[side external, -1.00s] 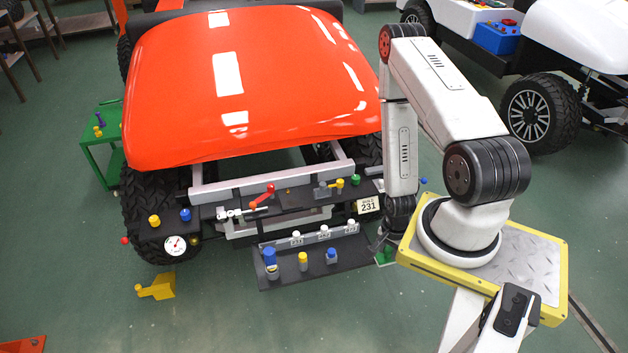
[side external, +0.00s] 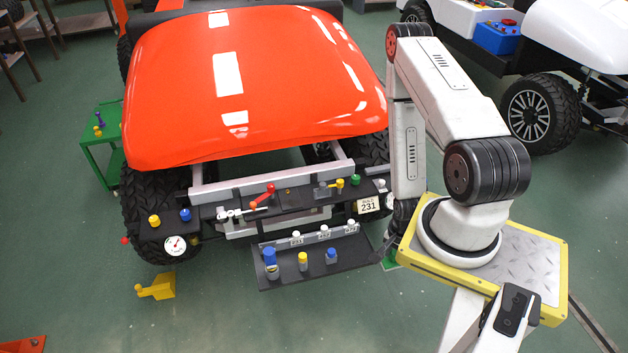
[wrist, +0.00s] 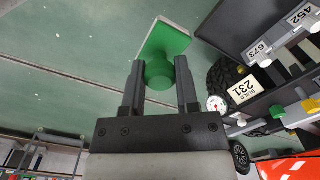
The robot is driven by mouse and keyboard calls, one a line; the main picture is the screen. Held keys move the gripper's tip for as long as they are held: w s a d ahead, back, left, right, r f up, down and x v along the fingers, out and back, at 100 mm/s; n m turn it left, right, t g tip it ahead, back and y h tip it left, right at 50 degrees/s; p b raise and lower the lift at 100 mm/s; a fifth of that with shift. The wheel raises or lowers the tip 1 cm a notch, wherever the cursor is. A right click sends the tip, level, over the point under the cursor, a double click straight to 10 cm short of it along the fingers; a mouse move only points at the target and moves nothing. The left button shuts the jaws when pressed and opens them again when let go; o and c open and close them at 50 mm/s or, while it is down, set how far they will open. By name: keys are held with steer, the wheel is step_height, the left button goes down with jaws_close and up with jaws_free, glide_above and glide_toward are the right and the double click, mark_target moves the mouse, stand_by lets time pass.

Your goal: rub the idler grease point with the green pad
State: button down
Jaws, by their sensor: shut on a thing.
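My gripper (wrist: 159,88) is shut on the round green grip of the green pad (wrist: 172,38) in the wrist view. The pad's flat square plate extends past the fingertips, over open floor. In the side view the green pad (side external: 389,262) shows only partly, low beside the yellow-edged base, and my arm hides most of the gripper. The pad is apart from the cart, to the right of its front shelf. I cannot tell for sure which fitting on the cart is the idler grease point.
The orange-hooded cart (side external: 250,90) has a dark front panel with knobs, a red lever (side external: 262,197) and a plate reading 231 (side external: 368,205). A lower shelf (side external: 345,257) holds blue and yellow pieces. A yellow block (side external: 158,287) lies on the floor, which is otherwise mostly clear in front.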

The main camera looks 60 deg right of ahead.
steer(key=w+d+f, duration=0.2)
steer(key=w+d, duration=0.2)
steer(key=w, duration=0.6)
steer(key=w+d+f, duration=0.1)
steer(key=w+d, duration=0.3)
steer(key=w, duration=0.6)
steer(key=w+a+r, duration=0.1)
steer(key=w+r, duration=0.3)
steer(key=w, duration=0.6)
steer(key=w+a+r, duration=0.1)
steer(key=w+r, duration=0.2)
steer(key=w, duration=0.7)
steer(key=shift+d+f, duration=0.15)
steer(key=shift+f, duration=3.1)
steer(key=shift+s+d+f, duration=0.25)
steer(key=shift+d+f, duration=0.05)
steer(key=shift+f, duration=0.35)
steer(key=shift+s+d, duration=2.15)
steer(key=shift+w+a, duration=2.3)
steer(key=shift+a, duration=0.05)
steer(key=shift+w+a+r, duration=0.1)
steer(key=shift+w+a, duration=0.1)
steer(key=shift+w, duration=0.05)
step_height(320, 180, up, 8)
steer(key=shift+s+d, duration=0.1)
steer(key=shift+s, duration=0.05)
